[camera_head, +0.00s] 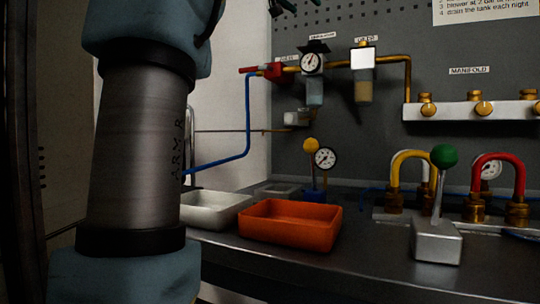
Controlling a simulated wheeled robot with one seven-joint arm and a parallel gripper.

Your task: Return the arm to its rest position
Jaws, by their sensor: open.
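My arm fills the left side of the head view, a grey cylindrical link with blue-grey joints above and below it. The link carries dark lettering. It stands upright close to the camera and hides part of the bench and wall behind it. My gripper is outside the picture, so its place and its jaws do not show.
A dark bench holds an orange tray (290,226), a white tray (213,211) partly behind my arm, and a green-knobbed lever (438,215). Yellow (411,160) and red (499,166) hoses stand behind. Gauges, pipes and a manifold (475,111) line the grey back panel.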

